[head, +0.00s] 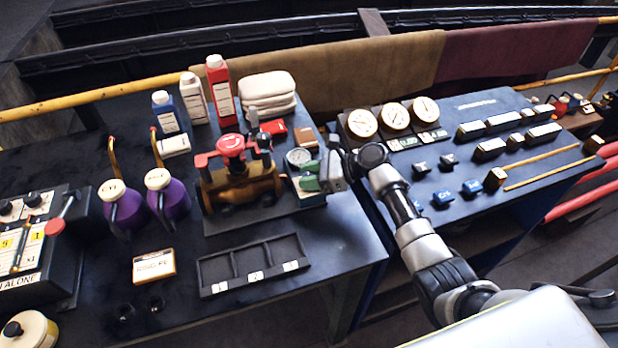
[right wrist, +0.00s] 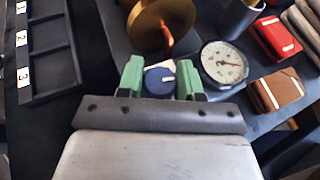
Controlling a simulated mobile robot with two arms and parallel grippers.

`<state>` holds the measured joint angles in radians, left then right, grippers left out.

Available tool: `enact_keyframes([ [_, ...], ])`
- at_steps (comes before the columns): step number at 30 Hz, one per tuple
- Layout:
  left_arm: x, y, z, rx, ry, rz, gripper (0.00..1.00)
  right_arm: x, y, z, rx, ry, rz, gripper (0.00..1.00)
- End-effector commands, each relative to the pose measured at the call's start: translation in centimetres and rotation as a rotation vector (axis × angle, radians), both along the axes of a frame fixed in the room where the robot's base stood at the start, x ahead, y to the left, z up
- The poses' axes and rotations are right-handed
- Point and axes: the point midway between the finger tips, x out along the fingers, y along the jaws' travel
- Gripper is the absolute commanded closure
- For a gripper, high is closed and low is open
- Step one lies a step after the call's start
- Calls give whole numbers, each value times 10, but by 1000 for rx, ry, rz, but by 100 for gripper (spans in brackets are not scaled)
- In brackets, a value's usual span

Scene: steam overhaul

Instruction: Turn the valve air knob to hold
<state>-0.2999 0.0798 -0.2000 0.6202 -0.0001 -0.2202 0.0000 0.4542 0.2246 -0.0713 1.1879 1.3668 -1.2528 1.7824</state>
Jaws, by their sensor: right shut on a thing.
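The valve assembly, with a brass body (head: 240,188) and a red handwheel (head: 231,145), stands on a dark plate on the blue bench. In the right wrist view a round dark blue knob (right wrist: 159,82) with a cream pointer mark sits in front of the brass part (right wrist: 160,22). My right gripper (head: 311,181), with green fingertips, is at the right side of the valve. In the right wrist view my right gripper (right wrist: 160,83) is shut on the blue knob, one finger on each side. Any position labels around the knob are hidden. My left gripper is not in view.
A pressure gauge (head: 299,157) is close beside my right gripper. A three-compartment tray (head: 252,283) lies in front of the valve. Purple oil cans (head: 168,194) stand to its left. Bottles (head: 219,92) and folded cloths (head: 267,88) are behind. A gauge console (head: 470,175) stands right.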

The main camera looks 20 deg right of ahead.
Motion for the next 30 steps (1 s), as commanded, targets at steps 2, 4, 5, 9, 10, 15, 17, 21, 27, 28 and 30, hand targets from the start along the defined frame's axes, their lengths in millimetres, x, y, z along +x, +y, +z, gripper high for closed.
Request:
enact_keyframes([
  [2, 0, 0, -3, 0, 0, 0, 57, 1, 0, -1, -2, 0, 43, 88],
  [4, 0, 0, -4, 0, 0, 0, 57, 1, 0, -1, -2, 0, 78, 88],
  [5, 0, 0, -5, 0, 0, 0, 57, 0, 0, -1, -2, 1, 91, 88],
  [9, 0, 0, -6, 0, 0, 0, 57, 0, 0, -1, -3, 2, 135, 88],
  [10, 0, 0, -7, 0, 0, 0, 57, 0, 0, -1, -3, 1, 142, 88],
  [15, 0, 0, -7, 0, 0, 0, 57, 0, 0, -1, -3, 1, 164, 88],
  [17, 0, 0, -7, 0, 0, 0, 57, 0, 0, -1, -3, 1, 167, 88],
  [21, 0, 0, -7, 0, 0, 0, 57, 0, 0, -1, -4, 1, 168, 88],
  [27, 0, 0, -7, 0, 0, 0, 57, 0, 0, -1, -4, 1, 168, 63],
  [28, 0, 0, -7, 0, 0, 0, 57, 0, 0, -1, -4, 1, 168, 58],
  [30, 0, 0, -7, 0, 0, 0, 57, 0, 0, -1, -4, 1, 167, 47],
])
